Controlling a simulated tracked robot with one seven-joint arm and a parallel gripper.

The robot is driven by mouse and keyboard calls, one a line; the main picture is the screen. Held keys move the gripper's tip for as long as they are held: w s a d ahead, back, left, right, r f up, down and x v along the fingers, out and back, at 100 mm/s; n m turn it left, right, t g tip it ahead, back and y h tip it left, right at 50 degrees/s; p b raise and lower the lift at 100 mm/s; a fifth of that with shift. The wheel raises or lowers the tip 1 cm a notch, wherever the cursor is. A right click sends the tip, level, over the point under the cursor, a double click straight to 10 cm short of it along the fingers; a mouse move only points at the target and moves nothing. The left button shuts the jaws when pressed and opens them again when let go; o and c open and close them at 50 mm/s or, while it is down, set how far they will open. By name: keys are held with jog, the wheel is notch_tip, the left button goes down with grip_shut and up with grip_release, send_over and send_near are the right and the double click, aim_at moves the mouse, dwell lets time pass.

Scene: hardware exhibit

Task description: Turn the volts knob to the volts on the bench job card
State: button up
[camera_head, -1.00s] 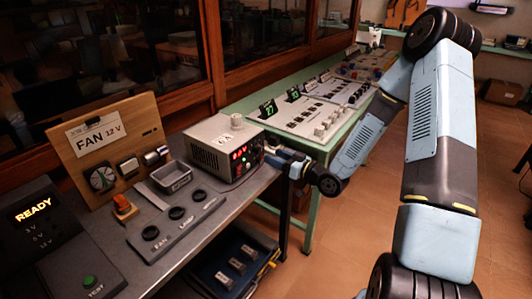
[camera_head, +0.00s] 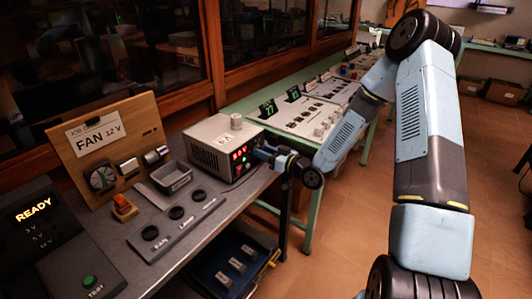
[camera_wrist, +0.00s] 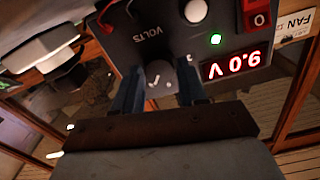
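The grey power supply (camera_head: 222,141) stands on the dark bench with lit red digits on its front. In the wrist view its display (camera_wrist: 231,64) appears to read 9.0 V, seen turned over. In the head view my gripper (camera_head: 262,152) hides part of the panel. The job card (camera_head: 95,134) reads FAN 12 V.
The READY test box (camera_head: 35,208) with a green button is at the left. A grey tray (camera_head: 171,177), an orange-topped switch (camera_head: 123,206) and a strip of FAN and LAMP sockets (camera_head: 175,215) lie in front of the supply. A green bench (camera_head: 290,135) runs behind.

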jog(key=c, duration=0.6)
jog(key=shift+d, duration=0.25)
jog(key=shift+c, duration=0.3)
jog(key=shift+a, duration=0.15)
jog(key=shift+m, duration=0.5)
jog(key=m, duration=0.3)
jog(key=shift+m, duration=1.9)
